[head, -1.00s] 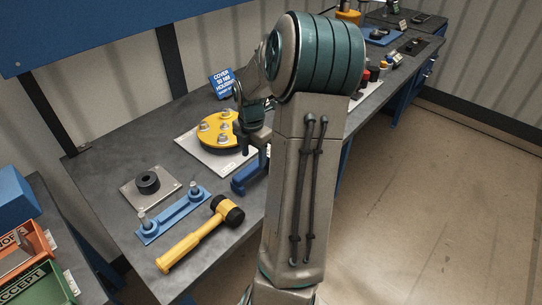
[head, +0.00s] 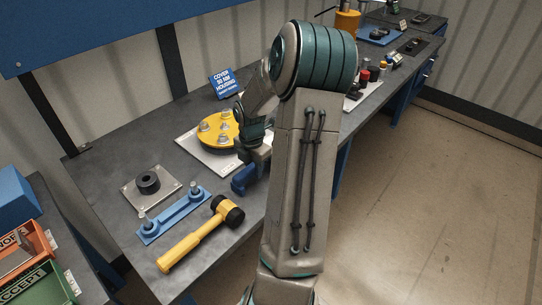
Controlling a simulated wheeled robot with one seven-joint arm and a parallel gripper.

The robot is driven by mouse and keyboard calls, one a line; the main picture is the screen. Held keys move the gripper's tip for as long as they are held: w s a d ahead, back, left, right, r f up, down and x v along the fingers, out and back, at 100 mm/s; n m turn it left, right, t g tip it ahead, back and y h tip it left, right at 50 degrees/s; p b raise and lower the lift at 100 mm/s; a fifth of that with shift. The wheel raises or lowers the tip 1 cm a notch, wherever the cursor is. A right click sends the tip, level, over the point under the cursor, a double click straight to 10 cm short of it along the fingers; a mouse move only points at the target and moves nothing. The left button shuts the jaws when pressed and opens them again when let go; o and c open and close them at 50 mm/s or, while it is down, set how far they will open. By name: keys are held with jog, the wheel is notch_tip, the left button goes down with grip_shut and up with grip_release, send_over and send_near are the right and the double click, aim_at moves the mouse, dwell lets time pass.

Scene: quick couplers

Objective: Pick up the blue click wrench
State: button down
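A blue piece (head: 244,179) lies near the front edge of the bench, right of the yellow mallet. It may be the blue click wrench or its holder; my arm hides its right part, so I cannot tell. My gripper (head: 247,157) is low over the bench, just above and behind this blue piece. Its fingers are small and dark here, partly covered by my wrist. I cannot tell whether they touch the blue piece or are open or shut.
A yellow round cover (head: 218,130) with several bolts sits on a pale plate behind the gripper. A yellow mallet (head: 198,241), a blue two-post bar (head: 173,216) and a black ring on a plate (head: 148,184) lie left. A blue sign (head: 222,83) stands behind.

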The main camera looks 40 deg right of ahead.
jog(key=shift+r, duration=0.2)
jog(key=shift+w+d+r, duration=0.1)
jog(key=shift+r, duration=0.1)
jog(key=r, duration=0.2)
jog(key=d+r, duration=0.1)
jog(key=r, duration=0.1)
jog(key=shift+s+r, duration=0.1)
jog(key=shift+s, duration=0.2)
jog(key=s+d+r, duration=0.5)
jog(key=d+r, duration=0.1)
jog(key=d, duration=0.3)
jog(key=shift+d+b, duration=0.15)
jog(key=shift+b, duration=0.15)
jog(key=shift+r, duration=0.1)
